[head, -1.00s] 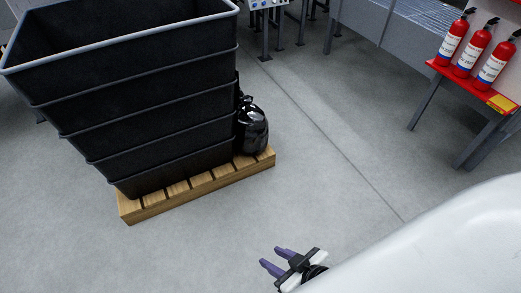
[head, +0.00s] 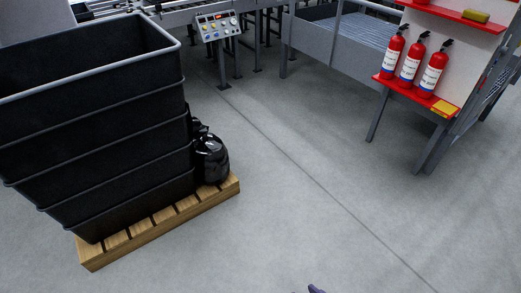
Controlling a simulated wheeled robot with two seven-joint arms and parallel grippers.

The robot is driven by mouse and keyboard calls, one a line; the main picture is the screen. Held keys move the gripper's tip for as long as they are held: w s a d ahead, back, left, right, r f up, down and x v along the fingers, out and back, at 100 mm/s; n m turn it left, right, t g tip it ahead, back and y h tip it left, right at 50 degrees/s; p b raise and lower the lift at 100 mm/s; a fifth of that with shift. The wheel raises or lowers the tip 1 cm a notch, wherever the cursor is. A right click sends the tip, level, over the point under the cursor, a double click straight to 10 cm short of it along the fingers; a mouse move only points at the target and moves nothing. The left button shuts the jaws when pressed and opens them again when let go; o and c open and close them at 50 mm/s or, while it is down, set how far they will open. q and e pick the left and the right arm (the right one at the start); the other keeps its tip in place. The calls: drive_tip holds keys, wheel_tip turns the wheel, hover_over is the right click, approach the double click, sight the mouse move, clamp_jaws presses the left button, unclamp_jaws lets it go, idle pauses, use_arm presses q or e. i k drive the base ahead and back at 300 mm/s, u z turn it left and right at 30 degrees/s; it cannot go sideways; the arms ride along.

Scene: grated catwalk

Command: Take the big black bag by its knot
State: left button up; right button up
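A shiny black bag (head: 212,159) sits on the right end of a wooden pallet (head: 160,226), against the stack of black bins. The bins hide its left side, and I cannot clearly make out its knot. Only a small purple fingertip (head: 316,289) of one gripper shows at the bottom edge, well apart from the bag and nearer to me. I cannot tell which arm it belongs to or whether that gripper is open. No other gripper part is in view.
A tall stack of black bins (head: 95,135) fills the left of the pallet. A control panel (head: 218,26) and a conveyor (head: 345,40) stand at the back. Red fire extinguishers (head: 410,62) stand on a red shelf at right. The grey floor in the middle is clear.

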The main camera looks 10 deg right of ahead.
sight(213, 163)
drive_tip(key=z, duration=1.05)
drive_tip(key=i, duration=3)
drive_tip(key=u, duration=1)
